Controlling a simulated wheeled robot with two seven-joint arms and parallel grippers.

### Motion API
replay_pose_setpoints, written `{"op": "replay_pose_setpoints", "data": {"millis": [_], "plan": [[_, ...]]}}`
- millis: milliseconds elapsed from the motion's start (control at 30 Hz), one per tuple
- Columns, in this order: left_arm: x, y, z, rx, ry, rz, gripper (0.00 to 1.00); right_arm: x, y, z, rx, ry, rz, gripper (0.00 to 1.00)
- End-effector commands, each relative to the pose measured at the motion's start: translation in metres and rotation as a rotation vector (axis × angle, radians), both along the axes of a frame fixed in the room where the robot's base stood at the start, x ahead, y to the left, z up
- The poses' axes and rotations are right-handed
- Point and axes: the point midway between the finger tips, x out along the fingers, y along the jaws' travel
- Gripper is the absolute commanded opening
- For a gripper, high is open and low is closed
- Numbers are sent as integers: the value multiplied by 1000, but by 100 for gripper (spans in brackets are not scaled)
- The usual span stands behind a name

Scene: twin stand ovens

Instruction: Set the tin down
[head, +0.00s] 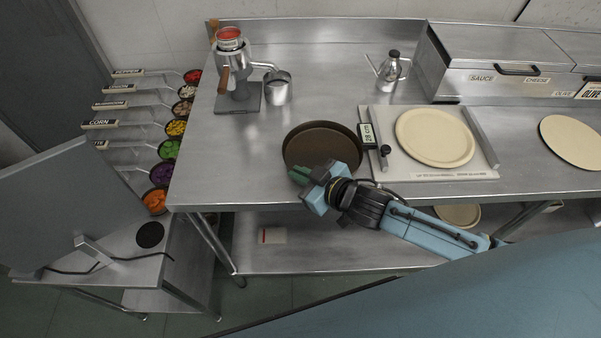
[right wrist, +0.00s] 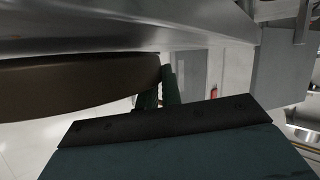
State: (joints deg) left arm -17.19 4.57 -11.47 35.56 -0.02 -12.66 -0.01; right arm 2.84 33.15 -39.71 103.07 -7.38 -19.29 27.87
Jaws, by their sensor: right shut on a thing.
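The tin (head: 322,143) is a round, dark brown pan with a low rim, at the front edge of the steel counter in the head view. Its front rim is partly hidden by my right gripper (head: 302,176), whose green fingers are shut on that rim. In the right wrist view the tin (right wrist: 75,88) fills the left side as a brown shape, and its edge meets the green fingers of the gripper (right wrist: 164,88). I cannot tell whether the tin touches the counter or hangs just above it. My left gripper is not in view.
A pale board (head: 435,138) with a dough disc (head: 435,137) lies right of the tin. A steel pot (head: 278,90) and a sauce dispenser (head: 236,75) stand behind left. An oil can (head: 390,72) stands at the back. Bare counter (head: 225,150) lies left of the tin.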

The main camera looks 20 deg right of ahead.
Motion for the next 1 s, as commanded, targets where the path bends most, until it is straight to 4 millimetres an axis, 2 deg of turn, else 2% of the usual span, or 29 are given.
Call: {"op": "replay_pose_setpoints", "data": {"millis": [267, 300, 467, 733, 867, 1000], "plan": [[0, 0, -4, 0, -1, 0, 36, 0, 0, -9, 0, 0, 0, 0], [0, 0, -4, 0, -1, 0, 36, 0, 0, -10, 0, 1, -1, 9], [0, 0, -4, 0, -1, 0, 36, 0, 0, -9, 0, 1, -1, 28], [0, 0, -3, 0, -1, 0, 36, 0, 0, -8, -1, 1, 0, 28], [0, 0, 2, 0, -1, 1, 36, 0, 0, 3, 0, -1, 1, 28], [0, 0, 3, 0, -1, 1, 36, -18, -10, 9, -1, 4, -1, 28]]}}
